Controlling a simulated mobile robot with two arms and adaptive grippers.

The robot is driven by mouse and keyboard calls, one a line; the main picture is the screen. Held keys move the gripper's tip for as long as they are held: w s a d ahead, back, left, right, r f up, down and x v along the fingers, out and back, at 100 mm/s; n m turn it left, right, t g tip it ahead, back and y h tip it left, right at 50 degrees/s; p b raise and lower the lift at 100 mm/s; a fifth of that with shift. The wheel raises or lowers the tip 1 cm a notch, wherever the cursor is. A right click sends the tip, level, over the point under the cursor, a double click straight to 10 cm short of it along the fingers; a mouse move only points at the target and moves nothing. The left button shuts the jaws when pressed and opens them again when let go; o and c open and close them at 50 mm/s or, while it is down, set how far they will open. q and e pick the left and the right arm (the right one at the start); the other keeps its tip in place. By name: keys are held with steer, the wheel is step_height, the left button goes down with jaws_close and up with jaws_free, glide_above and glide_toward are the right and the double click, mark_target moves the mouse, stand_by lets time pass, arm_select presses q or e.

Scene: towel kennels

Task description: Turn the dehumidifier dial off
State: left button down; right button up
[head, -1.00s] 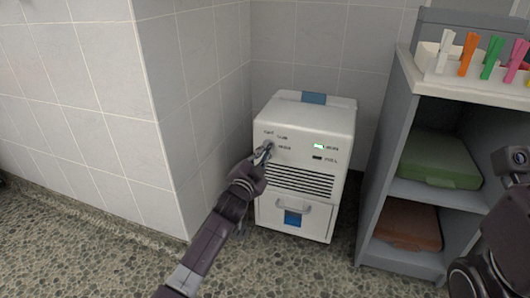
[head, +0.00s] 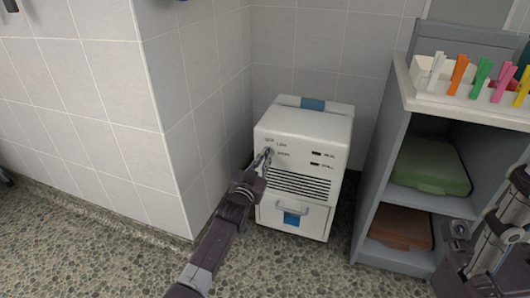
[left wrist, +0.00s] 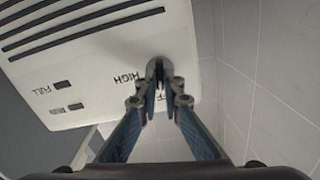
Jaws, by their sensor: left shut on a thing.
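The white dehumidifier (head: 318,150) stands on the floor in the wall corner. Its dial (head: 268,152) is at the upper left of the front panel, with small labels around it. My left gripper (head: 265,159) is shut on the dial, and its fingers hide most of it. In the left wrist view the fingertips (left wrist: 159,88) close around the dial beside the upside-down word HIGH. The RUN indicator (head: 316,154) is dark, and so is the FULL indicator (head: 315,164). The dial's exact pointing direction is hidden.
Coloured clips stand in a white holder on top. A tiled wall corner (head: 165,120) is close on the left.

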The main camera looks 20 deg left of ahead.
arm_select(q)
steer(key=shift+n+p, duration=0.65)
steer(key=shift+n, duration=0.45)
steer(key=c, duration=2.1)
jaws_free()
steer(key=s, duration=1.2)
steer(key=shift+a, duration=0.25)
